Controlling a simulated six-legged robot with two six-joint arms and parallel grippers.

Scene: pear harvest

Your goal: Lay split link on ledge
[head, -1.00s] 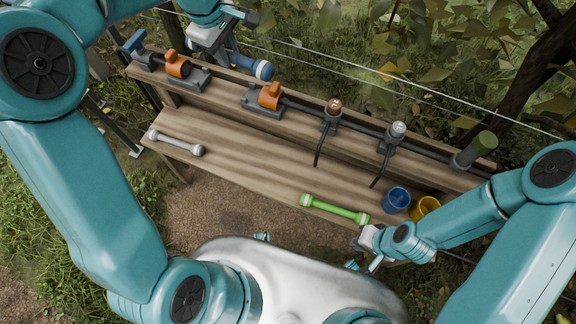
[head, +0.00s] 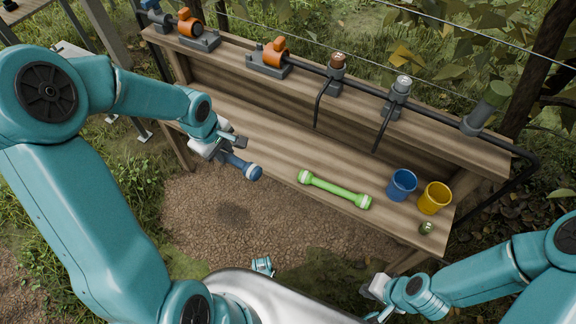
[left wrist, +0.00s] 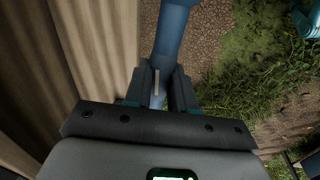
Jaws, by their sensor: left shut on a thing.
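My left gripper (head: 228,150) is shut on a blue link (head: 242,165), a bar with a round knob at its free end. In the left wrist view the blue link (left wrist: 173,35) runs forward from between the fingers (left wrist: 160,88). The wooden ledge (head: 270,145) is the lower board of the bench. The link appears above its front edge, its knob seen against the dirt; its height is unclear. A green link (head: 335,189) lies along the ledge's front, to the right. My right gripper (head: 376,303) is low, in front of the bench; its finger gap is unclear.
A blue cup (head: 401,187), a yellow cup (head: 434,198) and a small round metal piece (head: 427,228) stand at the ledge's right end. The upper shelf carries orange clamps (head: 275,52) and a black pipe (head: 365,82). Bare ledge shows between my left gripper and the green link.

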